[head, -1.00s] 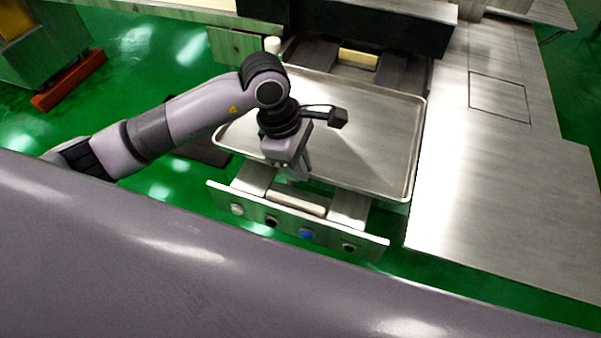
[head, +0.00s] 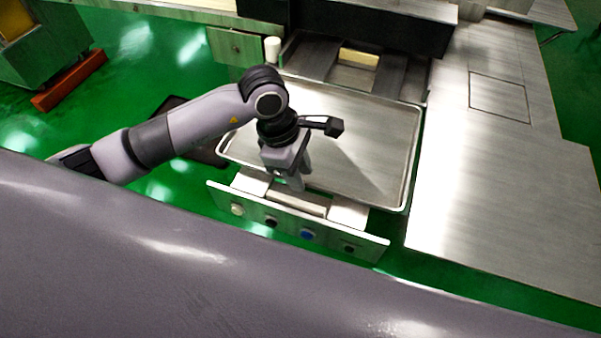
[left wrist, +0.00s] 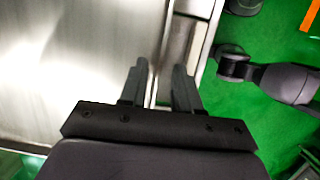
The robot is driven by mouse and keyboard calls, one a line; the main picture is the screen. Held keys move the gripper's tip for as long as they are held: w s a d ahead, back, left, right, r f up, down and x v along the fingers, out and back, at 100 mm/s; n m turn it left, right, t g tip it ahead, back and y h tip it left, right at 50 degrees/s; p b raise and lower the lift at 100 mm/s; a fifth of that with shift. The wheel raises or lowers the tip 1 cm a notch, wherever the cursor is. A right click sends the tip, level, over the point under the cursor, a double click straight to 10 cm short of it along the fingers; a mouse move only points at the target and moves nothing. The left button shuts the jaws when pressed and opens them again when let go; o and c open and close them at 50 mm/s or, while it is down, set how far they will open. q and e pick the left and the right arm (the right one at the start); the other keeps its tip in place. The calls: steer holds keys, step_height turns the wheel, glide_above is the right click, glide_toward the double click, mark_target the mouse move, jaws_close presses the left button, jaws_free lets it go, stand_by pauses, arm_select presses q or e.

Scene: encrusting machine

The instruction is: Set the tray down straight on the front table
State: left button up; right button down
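The tray (head: 365,150) is a wide, shallow metal pan with a raised rim. In the head view it lies over the rails of the machine, slightly turned in the picture. My left gripper (head: 297,182) is at its near edge. The fingertips are partly hidden in the head view. My right gripper is not in view.
A front panel with several buttons (head: 290,222) lies just below the tray's near edge. Rails (head: 388,76) show behind the tray. A wide steel table (head: 500,190) stands close on the right, its top clear. A white cylinder (head: 272,48) stands near the far-left corner.

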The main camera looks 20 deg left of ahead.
arm_select(q)
steer(key=v, duration=1)
steer(key=shift+r, duration=0.3)
